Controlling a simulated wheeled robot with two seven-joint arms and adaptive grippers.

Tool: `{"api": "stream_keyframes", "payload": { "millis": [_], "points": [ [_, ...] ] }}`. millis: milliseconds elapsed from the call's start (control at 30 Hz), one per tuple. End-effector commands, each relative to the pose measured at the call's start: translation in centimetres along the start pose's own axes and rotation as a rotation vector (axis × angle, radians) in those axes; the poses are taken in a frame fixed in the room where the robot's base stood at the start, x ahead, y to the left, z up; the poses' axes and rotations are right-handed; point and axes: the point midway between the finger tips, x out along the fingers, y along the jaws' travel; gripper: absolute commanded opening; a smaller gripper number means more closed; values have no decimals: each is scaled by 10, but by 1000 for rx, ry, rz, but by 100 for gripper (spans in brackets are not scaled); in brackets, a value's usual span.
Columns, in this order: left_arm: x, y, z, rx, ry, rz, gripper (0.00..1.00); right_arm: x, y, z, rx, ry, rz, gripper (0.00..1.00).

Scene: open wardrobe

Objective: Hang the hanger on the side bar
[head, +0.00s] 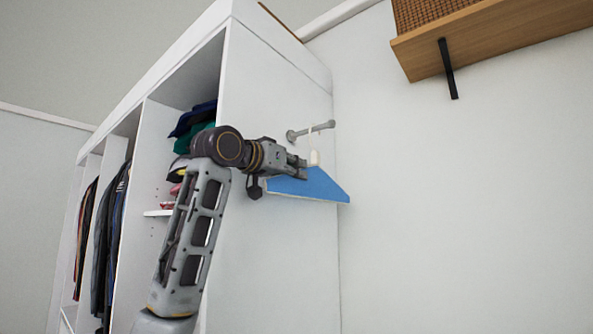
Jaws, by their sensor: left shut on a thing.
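The hanger (318,186) is a blue, roughly triangular shape with a pale lower edge, beside the wardrobe's white side panel. A short pale piece (314,158) rises from its top, just below the side bar. The side bar (312,131) is a short grey rod that sticks out from the side panel on a round mount. My left gripper (300,168) is shut on the hanger near its top, below the bar. Whether the hook touches or goes over the bar cannot be told. My right gripper is out of view.
The open wardrobe (275,85) stands at left, with hanging clothes (108,240) and folded clothes on a shelf (158,213). A wooden wall shelf (490,40) with a black bracket is at upper right. The wall right of the hanger is bare.

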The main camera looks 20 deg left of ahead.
Motion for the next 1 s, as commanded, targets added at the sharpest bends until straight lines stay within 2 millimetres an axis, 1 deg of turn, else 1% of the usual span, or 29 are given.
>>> {"api": "stream_keyframes", "payload": {
  "millis": [33, 300, 333, 500, 867, 1000],
  "points": [
    [2, 0, 4, -1, -8, 0, 0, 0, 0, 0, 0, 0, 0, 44],
    [2, -1, 5, -1, -13, -1, 0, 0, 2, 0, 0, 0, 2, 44],
    [2, -1, 6, -1, -13, -1, 10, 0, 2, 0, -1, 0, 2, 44],
    [2, -1, 4, -1, -10, -1, 32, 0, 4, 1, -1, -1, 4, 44],
    [1, 0, 3, 0, -7, 0, 33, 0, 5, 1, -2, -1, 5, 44],
    [-4, 0, 2, 0, -6, -1, 33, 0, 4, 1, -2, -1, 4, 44]
  ]
}}
